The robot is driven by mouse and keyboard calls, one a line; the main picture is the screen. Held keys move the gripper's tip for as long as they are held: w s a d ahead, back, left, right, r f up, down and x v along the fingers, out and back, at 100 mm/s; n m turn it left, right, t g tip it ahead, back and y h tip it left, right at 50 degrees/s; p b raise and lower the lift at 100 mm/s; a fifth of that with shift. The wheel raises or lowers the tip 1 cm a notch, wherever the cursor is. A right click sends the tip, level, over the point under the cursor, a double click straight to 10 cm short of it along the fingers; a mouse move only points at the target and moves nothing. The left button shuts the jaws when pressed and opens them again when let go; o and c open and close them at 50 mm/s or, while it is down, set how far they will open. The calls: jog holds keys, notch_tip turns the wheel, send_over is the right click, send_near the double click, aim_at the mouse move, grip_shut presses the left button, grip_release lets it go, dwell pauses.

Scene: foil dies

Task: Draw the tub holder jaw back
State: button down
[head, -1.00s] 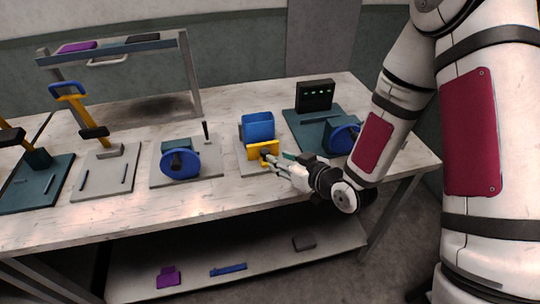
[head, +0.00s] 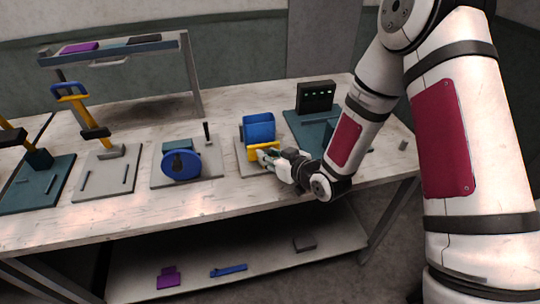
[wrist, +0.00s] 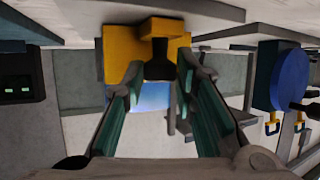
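The blue tub (head: 259,126) stands in its holder on a grey base plate (head: 243,166), near the right part of the bench. The yellow jaw (head: 255,153) is at the tub's front, partly hidden by my gripper (head: 264,157). In the wrist view the jaw (wrist: 120,55) carries a dark knob (wrist: 160,66). My gripper's fingers (wrist: 158,80) are apart, one on each side of the knob, with gaps visible. Part of the tub (wrist: 150,97) shows pale blue between them.
A blue handwheel station (head: 181,164) stands left of the tub holder. A black panel with green lights (head: 315,97) stands behind right, on a teal plate partly hidden by my arm. Lever stations (head: 97,132) and a raised rack (head: 115,47) are further left. A lower shelf (head: 200,282) holds small parts.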

aim_at(266, 147)
jog(key=shift+w+a+b, duration=0.25)
jog(key=shift+w+b, duration=0.15)
jog(key=shift+w, duration=0.45)
jog(key=shift+w+a+b, duration=0.2)
jog(key=shift+w+b, duration=0.2)
jog(key=shift+w, duration=0.45)
jog(key=shift+r, duration=0.1)
jog(key=c, duration=1.6)
grip_release()
jog(key=v, duration=1.2)
